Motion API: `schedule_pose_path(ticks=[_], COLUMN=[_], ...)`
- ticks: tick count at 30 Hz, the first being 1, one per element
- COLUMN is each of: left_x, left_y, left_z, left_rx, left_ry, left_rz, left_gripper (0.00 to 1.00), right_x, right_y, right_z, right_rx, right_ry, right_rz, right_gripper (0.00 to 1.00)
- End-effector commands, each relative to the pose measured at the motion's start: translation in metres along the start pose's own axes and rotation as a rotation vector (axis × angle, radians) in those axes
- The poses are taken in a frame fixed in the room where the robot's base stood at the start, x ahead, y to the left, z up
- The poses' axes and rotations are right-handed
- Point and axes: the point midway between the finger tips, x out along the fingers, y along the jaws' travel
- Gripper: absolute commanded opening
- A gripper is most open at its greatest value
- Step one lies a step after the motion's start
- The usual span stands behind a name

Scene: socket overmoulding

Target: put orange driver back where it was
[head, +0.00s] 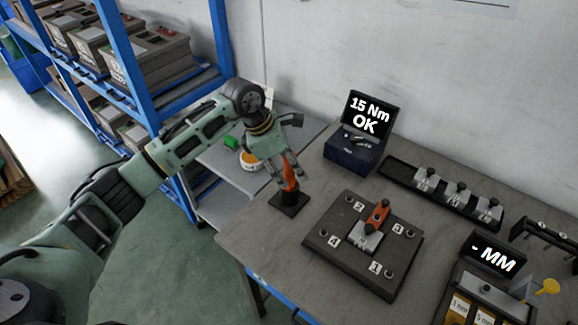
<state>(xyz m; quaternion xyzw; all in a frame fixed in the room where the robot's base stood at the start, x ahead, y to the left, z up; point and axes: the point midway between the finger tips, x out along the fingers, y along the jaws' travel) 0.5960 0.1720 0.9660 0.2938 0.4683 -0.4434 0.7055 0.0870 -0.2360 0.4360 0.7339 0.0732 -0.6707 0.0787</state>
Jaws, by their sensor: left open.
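The orange driver (290,179) stands upright at the table's left edge, its lower end at a small black square stand (289,202). My left gripper (286,174) points down from above with its fingers apart around the upper part of the driver. The fingers partly hide the driver, and I cannot tell whether they touch it. My right gripper is not in view.
A dark plate (327,242) with numbered bolts, a metal block and an orange-and-black part (377,214) lies right of the stand. Behind are a "15 Nm OK" display box (352,155) and a black tray (400,174) of metal blocks. A "- MM" display (492,256) stands right.

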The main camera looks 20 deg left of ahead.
Motion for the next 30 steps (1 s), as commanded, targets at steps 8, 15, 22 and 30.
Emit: schedule_pose_path(ticks=[8,15,22,30], left_x=[-0.011,-0.061,-0.104,-0.123], left_y=[0.001,0.001,0.001,0.000], left_z=[0.001,0.000,0.001,0.001], left_rx=[0.002,0.002,0.000,0.000], left_ry=[-0.001,-0.002,-0.001,0.000], left_rz=[0.004,0.006,0.004,-0.001], left_gripper=[0.41,0.41,0.41,0.41], right_x=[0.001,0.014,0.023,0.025], right_y=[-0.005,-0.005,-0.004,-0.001], right_z=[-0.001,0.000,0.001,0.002], right_rx=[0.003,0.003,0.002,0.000], right_ry=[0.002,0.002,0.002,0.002], right_rz=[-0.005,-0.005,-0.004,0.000], right_gripper=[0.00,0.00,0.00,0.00])
